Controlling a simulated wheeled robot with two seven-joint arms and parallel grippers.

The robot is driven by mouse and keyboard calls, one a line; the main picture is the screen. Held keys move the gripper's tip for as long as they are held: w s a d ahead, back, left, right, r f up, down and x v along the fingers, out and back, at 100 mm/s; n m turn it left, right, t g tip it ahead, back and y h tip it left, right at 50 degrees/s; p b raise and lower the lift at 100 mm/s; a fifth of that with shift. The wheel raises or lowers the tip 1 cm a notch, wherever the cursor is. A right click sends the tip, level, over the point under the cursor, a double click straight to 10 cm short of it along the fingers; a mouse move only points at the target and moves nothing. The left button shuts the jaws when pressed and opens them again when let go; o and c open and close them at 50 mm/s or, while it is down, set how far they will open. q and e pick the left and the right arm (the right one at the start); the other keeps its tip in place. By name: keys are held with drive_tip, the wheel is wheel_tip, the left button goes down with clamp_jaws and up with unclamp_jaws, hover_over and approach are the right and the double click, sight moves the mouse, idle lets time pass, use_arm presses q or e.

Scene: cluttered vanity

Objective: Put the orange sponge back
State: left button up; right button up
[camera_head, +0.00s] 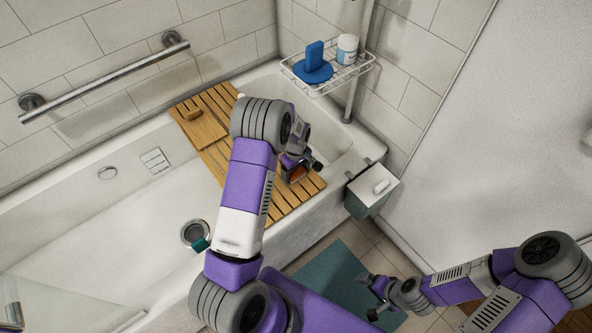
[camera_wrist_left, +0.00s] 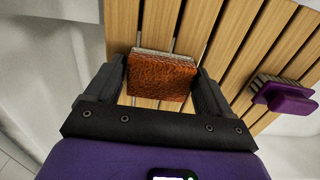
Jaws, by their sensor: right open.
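The orange sponge (camera_wrist_left: 162,77) shows between the two fingers of my left gripper (camera_wrist_left: 160,88) in the left wrist view, with a finger against each side. In the head view, a small part of the sponge (camera_head: 297,174) shows below my left gripper (camera_head: 299,164), over the right end of the slatted wooden bath board (camera_head: 222,155). Whether the sponge touches the slats cannot be told. My right gripper (camera_head: 373,298) is open and empty, low over the teal mat (camera_head: 335,272).
A purple brush (camera_wrist_left: 287,97) lies on the slats right of the sponge. A wire corner shelf (camera_head: 345,78) holds a blue dish (camera_head: 313,73), a blue block (camera_head: 315,54) and a white-blue jar (camera_head: 346,50). A lidded bin (camera_head: 366,193) hangs at the tub's edge.

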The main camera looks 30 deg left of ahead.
sight(296, 171)
use_arm(q)
drive_tip(key=shift+o, duration=1.1)
wheel_tip(296, 171, up, 12)
drive_tip(key=p, duration=0.4)
drive_tip(key=shift+r, duration=0.15)
